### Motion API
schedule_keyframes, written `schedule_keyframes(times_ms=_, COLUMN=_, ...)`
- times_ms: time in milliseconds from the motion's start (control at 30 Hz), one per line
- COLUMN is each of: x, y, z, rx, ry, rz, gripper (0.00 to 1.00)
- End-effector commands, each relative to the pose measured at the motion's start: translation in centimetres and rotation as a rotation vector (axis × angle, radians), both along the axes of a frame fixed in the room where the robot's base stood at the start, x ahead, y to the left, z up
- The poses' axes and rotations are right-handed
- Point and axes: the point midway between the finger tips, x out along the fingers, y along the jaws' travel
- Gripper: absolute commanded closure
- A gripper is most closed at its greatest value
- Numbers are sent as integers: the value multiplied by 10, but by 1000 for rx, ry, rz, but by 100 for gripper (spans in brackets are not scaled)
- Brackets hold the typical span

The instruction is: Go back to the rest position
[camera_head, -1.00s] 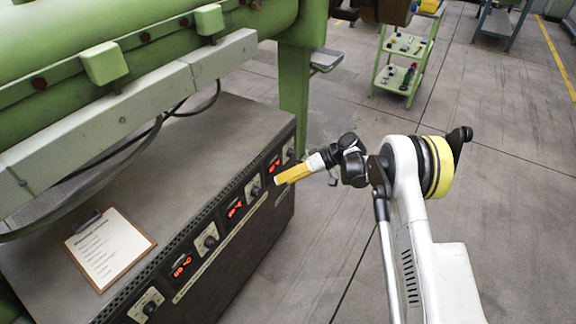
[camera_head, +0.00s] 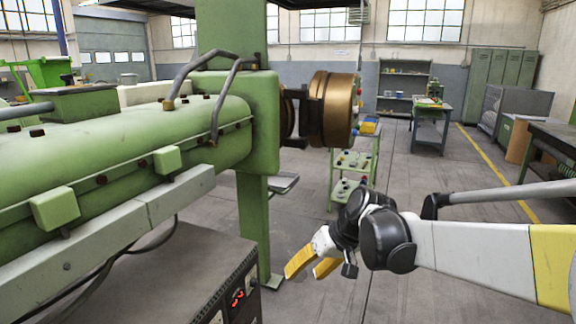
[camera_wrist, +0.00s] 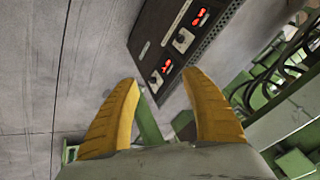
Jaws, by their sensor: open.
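My gripper (camera_head: 307,268) has two yellow fingers, spread apart with nothing between them. In the head view it hangs in the lower middle, to the right of the green extruder (camera_head: 120,140) and clear of it. In the wrist view the open gripper (camera_wrist: 165,105) points toward the dark control box (camera_wrist: 172,45) with red displays, which lies beyond the fingertips. The fingers touch nothing.
The control box (camera_head: 238,290) stands below the extruder at lower left. A green shelf cart (camera_head: 352,165) with small parts stands behind my gripper. A workbench (camera_head: 432,120) and lockers (camera_head: 500,75) are farther back. Open grey floor (camera_head: 450,185) lies to the right.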

Motion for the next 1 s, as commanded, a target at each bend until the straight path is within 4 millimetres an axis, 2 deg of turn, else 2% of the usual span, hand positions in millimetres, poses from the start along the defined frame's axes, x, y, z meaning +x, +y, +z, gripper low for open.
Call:
schedule_keyframes(times_ms=33, x=-20, y=-13, z=10, rx=-25, ry=-13, rz=-35, gripper=45)
schedule_keyframes(times_ms=100, x=-44, y=-31, z=21, rx=-61, ry=-34, rz=-86, gripper=45)
schedule_keyframes(times_ms=233, x=-92, y=-63, z=33, rx=-128, ry=-76, rz=-177, gripper=45)
schedule_keyframes(times_ms=367, x=-140, y=-93, z=34, rx=-190, ry=-126, rz=-262, gripper=45)
schedule_keyframes(times_ms=500, x=-184, y=-120, z=26, rx=-247, ry=-180, rz=-341, gripper=45)
schedule_keyframes(times_ms=600, x=-205, y=-134, z=18, rx=-277, ry=-211, rz=-380, gripper=45)
schedule_keyframes(times_ms=700, x=-218, y=-143, z=12, rx=-294, ry=-233, rz=-405, gripper=45)
schedule_keyframes(times_ms=1000, x=-225, y=-148, z=9, rx=-305, ry=-246, rz=-420, gripper=45)
